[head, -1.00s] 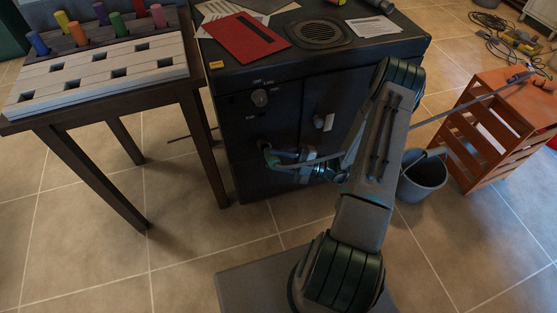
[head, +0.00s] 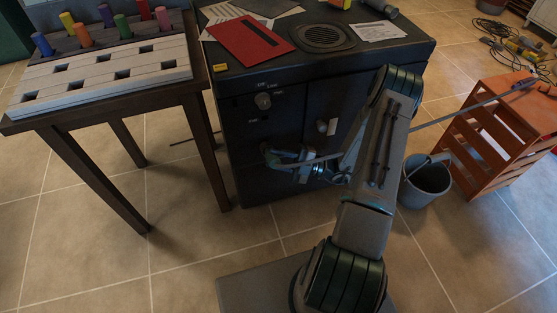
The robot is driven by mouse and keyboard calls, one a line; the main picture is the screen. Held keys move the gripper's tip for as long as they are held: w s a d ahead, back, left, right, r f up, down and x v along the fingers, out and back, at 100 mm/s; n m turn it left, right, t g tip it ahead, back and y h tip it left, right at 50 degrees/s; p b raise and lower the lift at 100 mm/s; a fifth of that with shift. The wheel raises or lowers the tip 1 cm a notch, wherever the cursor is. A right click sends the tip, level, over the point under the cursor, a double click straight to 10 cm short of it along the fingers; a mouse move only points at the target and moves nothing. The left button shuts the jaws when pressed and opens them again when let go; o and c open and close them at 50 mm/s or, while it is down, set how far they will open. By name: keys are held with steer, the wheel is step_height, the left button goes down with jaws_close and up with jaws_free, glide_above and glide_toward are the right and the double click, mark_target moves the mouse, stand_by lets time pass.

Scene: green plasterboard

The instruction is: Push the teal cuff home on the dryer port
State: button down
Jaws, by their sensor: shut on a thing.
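The dryer (head: 240,172) is a dark cabinet with a round knob and a grille on top. My gripper (head: 284,160) is low at its front face, left of the middle, and is shut on the teal cuff (head: 270,156). The cuff is small and dark in this view, at the left end of my gripper, close against the front panel. The port is hidden behind the cuff and fingers. I cannot tell how far the cuff sits on it.
A red folder (head: 250,41) and papers lie on the dryer top. A wooden table (head: 130,95) with coloured pegs stands at left. A grey bucket (head: 427,183) and an orange slatted crate (head: 490,140) stand at right. The tiled floor between table and dryer is mostly clear.

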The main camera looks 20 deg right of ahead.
steer(key=shift+w+f, duration=0.25)
steer(key=shift+w, duration=0.2)
steer(key=shift+w+f, duration=0.2)
steer(key=shift+w, duration=0.25)
steer(key=c, duration=1)
jaws_free()
steer(key=p+v, duration=0.1)
steer(key=v, duration=1.2)
steer(key=shift+d, duration=0.4)
steer(key=shift+s, duration=0.15)
